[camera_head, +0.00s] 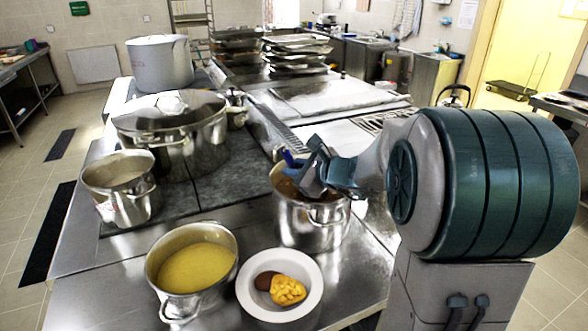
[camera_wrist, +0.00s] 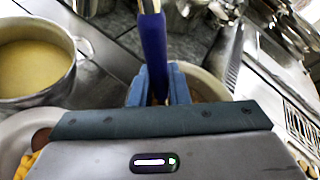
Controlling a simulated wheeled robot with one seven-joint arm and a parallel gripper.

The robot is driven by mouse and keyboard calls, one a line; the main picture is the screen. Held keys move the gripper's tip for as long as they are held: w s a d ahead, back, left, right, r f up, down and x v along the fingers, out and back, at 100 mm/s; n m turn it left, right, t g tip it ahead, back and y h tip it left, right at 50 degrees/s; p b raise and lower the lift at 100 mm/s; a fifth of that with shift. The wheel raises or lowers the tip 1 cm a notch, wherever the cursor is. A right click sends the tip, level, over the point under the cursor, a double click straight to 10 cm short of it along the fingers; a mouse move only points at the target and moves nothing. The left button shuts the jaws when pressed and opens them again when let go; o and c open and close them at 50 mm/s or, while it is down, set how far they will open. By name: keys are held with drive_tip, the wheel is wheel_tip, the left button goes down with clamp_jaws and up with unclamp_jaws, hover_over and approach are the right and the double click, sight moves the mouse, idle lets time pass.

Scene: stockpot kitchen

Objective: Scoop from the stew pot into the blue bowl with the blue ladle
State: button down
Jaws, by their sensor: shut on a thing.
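My gripper (camera_wrist: 157,82) is shut on the blue ladle's handle (camera_wrist: 153,45), which stands up between the two blue fingers in the wrist view. In the head view my gripper (camera_head: 300,176) is over a steel pot (camera_head: 312,228) with brown stew in it, and a bit of the blue handle (camera_head: 289,158) shows. The ladle's bowl end is hidden, so I cannot tell whether it is in the stew. The pot's pale rim (camera_wrist: 215,85) shows behind the fingers in the wrist view. I see no blue bowl in either view.
A white dish (camera_head: 245,292) with brown and yellow food stands at the counter's front. A pot of yellow soup (camera_head: 232,240) is left of it. A smaller pot (camera_head: 120,205), a big lidded pot (camera_head: 190,140) and a tall stockpot (camera_head: 160,65) stand farther back.

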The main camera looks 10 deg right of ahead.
wheel_tip(320, 180, down, 6)
drive_tip(key=b, duration=0.5)
drive_tip(key=shift+r, duration=0.35)
idle(0.9)
drive_tip(key=shift+m+g+y, duration=0.4)
drive_tip(key=shift+m+g, duration=0.1)
drive_tip(key=shift+m, duration=0.4)
drive_tip(key=shift+w+d+r, duration=1.05)
drive_tip(key=shift+w+d, duration=0.15)
drive_tip(key=shift+d, duration=0.1)
wheel_tip(320, 180, up, 16)
drive_tip(key=shift+r, duration=0.2)
idle(0.6)
